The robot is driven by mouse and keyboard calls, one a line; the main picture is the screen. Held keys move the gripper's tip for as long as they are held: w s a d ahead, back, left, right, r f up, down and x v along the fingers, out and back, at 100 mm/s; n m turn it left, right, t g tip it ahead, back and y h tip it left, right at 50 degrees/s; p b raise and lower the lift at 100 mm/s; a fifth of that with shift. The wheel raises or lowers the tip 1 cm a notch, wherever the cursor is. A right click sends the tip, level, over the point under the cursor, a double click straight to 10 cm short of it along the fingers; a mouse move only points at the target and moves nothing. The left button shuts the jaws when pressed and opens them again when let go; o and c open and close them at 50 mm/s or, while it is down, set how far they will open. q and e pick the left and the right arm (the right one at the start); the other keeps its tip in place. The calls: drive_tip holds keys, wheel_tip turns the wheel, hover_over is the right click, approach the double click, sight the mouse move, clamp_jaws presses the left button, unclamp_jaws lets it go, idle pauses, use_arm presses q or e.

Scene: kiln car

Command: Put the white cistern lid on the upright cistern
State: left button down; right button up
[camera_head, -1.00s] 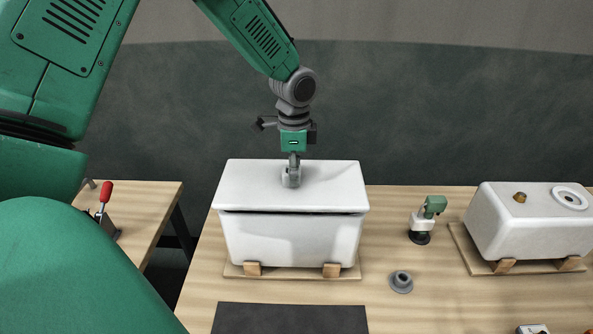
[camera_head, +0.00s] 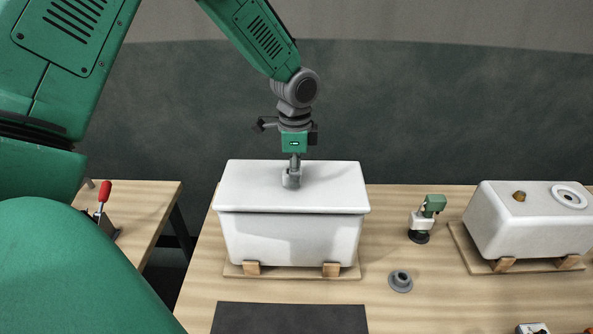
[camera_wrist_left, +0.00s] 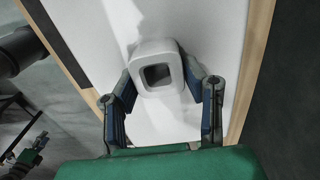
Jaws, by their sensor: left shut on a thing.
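The white cistern lid (camera_head: 245,187) lies level over the upright white cistern (camera_head: 290,238), lined up with its rim. Only a thin dark line shows between them along the front; I cannot tell whether the lid fully touches all round. In the left wrist view, the fingers sit on both sides of this hollow grip (camera_wrist_left: 158,75), with the white lid top (camera_wrist_left: 205,30) beneath.
The cistern stands on a board with wooden blocks (camera_head: 331,270). To the right are a green-and-white valve part (camera_head: 424,219), a grey ring (camera_head: 400,281) and another white cistern (camera_head: 530,222) lying over. A dark mat (camera_head: 290,318) lies in front. A red-handled clamp (camera_head: 104,198) is on the left table.

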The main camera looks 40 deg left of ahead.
use_arm(q)
drive_tip(key=shift+f, duration=0.5)
idle(0.3)
drive_tip(key=c, duration=0.9)
unclamp_jaws()
drive_tip(key=shift+d, duration=0.1)
drive_tip(key=shift+r, duration=4)
drive_tip(key=r, duration=1.1)
drive_tip(key=shift+w+a+r, duration=0.1)
drive_tip(key=shift+a+r, duration=0.1)
drive_tip(key=shift+r, duration=0.2)
